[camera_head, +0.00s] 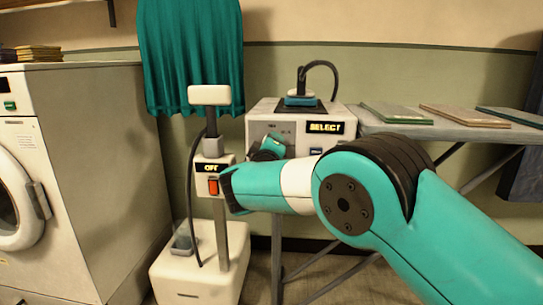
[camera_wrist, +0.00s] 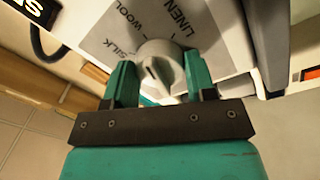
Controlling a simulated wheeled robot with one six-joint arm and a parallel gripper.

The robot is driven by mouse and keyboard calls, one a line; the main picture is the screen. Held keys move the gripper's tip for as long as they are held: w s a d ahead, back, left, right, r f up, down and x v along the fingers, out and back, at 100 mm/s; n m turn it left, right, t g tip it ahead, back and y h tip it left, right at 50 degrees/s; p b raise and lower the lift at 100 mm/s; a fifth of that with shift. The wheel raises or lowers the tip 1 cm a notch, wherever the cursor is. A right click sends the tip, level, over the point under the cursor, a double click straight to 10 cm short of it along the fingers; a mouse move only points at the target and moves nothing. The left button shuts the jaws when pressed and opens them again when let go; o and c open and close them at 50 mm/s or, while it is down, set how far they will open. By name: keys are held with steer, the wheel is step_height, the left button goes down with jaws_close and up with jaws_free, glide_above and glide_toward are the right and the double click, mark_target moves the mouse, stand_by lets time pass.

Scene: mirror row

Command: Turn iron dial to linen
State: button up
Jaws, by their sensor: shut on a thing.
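The iron dial (camera_wrist: 160,54) is a grey knob on a pale panel, seen close up in the wrist view. The words SILK, WOOL and LINEN are printed in an arc around it, with LINEN (camera_wrist: 181,27) at the upper right. My gripper (camera_wrist: 158,74) has its two teal fingers shut on the knob's sides. I cannot tell which word the knob's mark points to. In the head view, my gripper (camera_head: 268,149) is at the front of the white iron station (camera_head: 256,127), hiding the dial. The station's display (camera_head: 326,127) reads SELECT.
A blue iron (camera_head: 300,100) sits on top of the station. A white steamer with an OFF display (camera_head: 210,168) stands left of my gripper, close to my arm. A washer (camera_head: 85,150) is at the left.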

steer(key=m+b, duration=0.1)
steer(key=m, duration=0.2)
steer(key=m+b, duration=0.2)
steer(key=shift+f+m+h, duration=0.2)
steer(key=shift+m+h, duration=0.1)
steer(key=shift+m, duration=0.1)
steer(key=shift+a+r+m+g+b, duration=0.1)
steer(key=shift+m+g+b, duration=0.3)
steer(key=shift+m+b, duration=0.95)
steer(key=shift+m, duration=0.35)
steer(key=o, duration=0.9)
steer(key=shift+r, duration=0.1)
steer(key=s, duration=0.5)
steer(key=s+a+p, duration=0.1)
steer(key=s, duration=0.5)
steer(key=s+a+p, duration=0.1)
steer(key=s, duration=0.5)
steer(key=shift+s+f, duration=0.15)
steer(key=shift+f, duration=0.25)
steer(key=shift+d, duration=0.1)
